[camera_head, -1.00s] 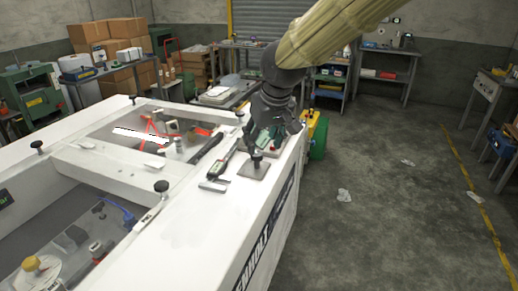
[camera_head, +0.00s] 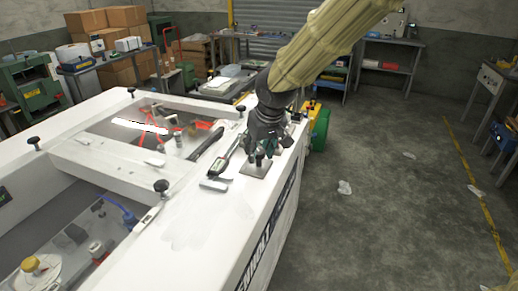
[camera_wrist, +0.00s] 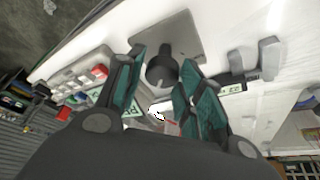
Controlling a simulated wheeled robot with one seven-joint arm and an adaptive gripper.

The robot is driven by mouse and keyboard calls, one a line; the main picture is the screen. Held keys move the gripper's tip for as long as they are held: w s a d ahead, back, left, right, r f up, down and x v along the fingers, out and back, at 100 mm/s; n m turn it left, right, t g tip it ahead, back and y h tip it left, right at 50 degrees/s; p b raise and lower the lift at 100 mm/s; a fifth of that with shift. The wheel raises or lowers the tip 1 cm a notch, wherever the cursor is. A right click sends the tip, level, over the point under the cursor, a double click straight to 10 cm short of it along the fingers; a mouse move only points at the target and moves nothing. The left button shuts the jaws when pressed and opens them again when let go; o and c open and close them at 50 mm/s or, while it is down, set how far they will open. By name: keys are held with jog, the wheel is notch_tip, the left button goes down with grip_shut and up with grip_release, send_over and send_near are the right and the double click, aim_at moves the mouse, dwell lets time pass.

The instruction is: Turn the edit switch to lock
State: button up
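A dark round knob (camera_wrist: 162,72) stands on a square grey metal plate (camera_wrist: 188,32) set on the white machine top; I take it to be the edit switch. The plate also shows in the head view (camera_head: 254,171), near the machine's right edge, where my gripper largely hides the knob. My gripper (camera_wrist: 162,60) is open, with its green-padded fingers on either side of the knob. A gap shows at the left finger; the right finger is very close, and I cannot tell whether it touches. I can read no lock marking.
A handheld device with a small display (camera_head: 222,164) and a grey block (camera_head: 214,185) lie left of the plate. A grey box with a red button (camera_wrist: 98,72) is beside the left finger. Black knobs (camera_head: 161,186) stand on the machine's frame. Open floor lies to the right.

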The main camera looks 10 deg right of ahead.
jog(key=shift+s+r, duration=0.25)
jog(key=shift+s, duration=0.15)
jog(key=c, duration=0.5)
jog(key=shift+o, duration=0.2)
jog(key=shift+w+r+n+p, duration=0.1)
jog(key=shift+r+n+p, duration=0.05)
jog(key=shift+n+p, duration=0.3)
jog(key=shift+d+r+n+y+p, duration=0.15)
jog(key=shift+n+y+p, duration=0.35)
jog(key=shift+n+p, duration=0.55)
jog(key=n+p, duration=0.2)
jog(key=n+g+y+p, duration=0.1)
jog(key=n+p, duration=0.1)
jog(key=shift+w+d, duration=0.15)
jog(key=shift+w, duration=0.05)
jog(key=n, duration=0.1)
jog(key=n+g+y+p, duration=0.1)
jog(key=n, duration=0.2)
jog(key=shift+w+f+n+g+p, duration=0.15)
jog(key=shift+f+n+g+p, duration=0.15)
jog(key=shift+n+g, duration=0.1)
jog(key=n, duration=0.2)
jog(key=n+g, duration=0.1)
jog(key=n, duration=0.1)
jog(key=shift+w+d+g+y, duration=0.1)
jog(key=shift+w+g+y, duration=0.05)
jog(key=shift+g+y, duration=0.15)
jog(key=shift+n+g, duration=0.4)
jog(key=shift+n, duration=0.6)
